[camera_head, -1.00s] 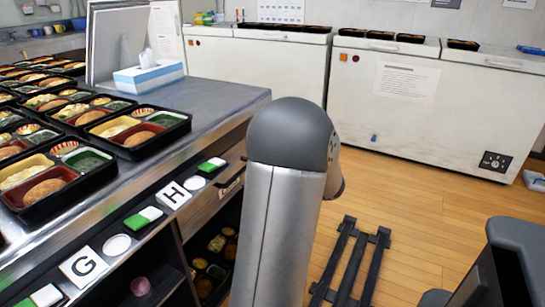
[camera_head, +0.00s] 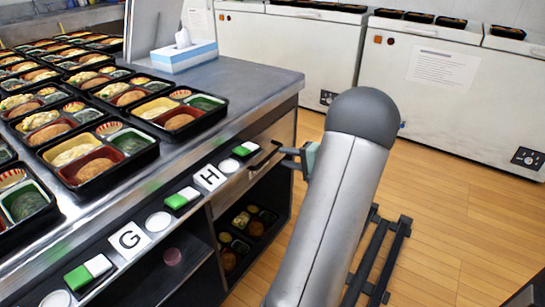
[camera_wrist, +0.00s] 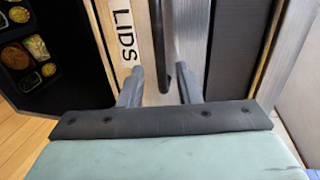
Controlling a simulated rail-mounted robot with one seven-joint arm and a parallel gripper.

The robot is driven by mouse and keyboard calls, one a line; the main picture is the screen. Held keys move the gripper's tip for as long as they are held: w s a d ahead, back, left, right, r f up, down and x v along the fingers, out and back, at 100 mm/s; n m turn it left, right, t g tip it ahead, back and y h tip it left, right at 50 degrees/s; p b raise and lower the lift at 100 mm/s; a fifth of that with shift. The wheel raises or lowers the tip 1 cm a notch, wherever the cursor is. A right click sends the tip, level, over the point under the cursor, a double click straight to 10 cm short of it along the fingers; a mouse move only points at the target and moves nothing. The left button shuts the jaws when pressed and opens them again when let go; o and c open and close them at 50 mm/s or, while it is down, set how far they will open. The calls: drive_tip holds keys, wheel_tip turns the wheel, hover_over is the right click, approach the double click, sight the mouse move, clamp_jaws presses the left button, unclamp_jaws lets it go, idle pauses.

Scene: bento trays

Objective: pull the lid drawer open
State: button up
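The lid drawer (camera_head: 233,187) is a pale wooden front under the counter's edge in the head view, and looks closed. In the wrist view its front (camera_wrist: 143,25) carries a white "LIDS" label (camera_wrist: 122,32). Its dark bar handle (camera_wrist: 158,45) runs up the wrist picture and also shows in the head view (camera_head: 263,158). My gripper (camera_head: 286,158) is at the handle, beside the counter. In the wrist view my gripper (camera_wrist: 161,88) has its two fingers apart, with the handle between them. Contact with the handle cannot be told.
The counter (camera_head: 250,88) holds several filled bento trays and a tissue box (camera_head: 175,52). An open shelf with food trays (camera_head: 240,235) is below the drawer. White chest freezers (camera_head: 450,90) stand behind. A dark slatted rack (camera_head: 380,255) lies on the wooden floor.

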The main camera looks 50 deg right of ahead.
sight(274, 154)
drive_tip(key=x, duration=0.6)
drive_tip(key=shift+w+b, duration=0.1)
drive_tip(key=shift+b, duration=0.25)
clamp_jaws()
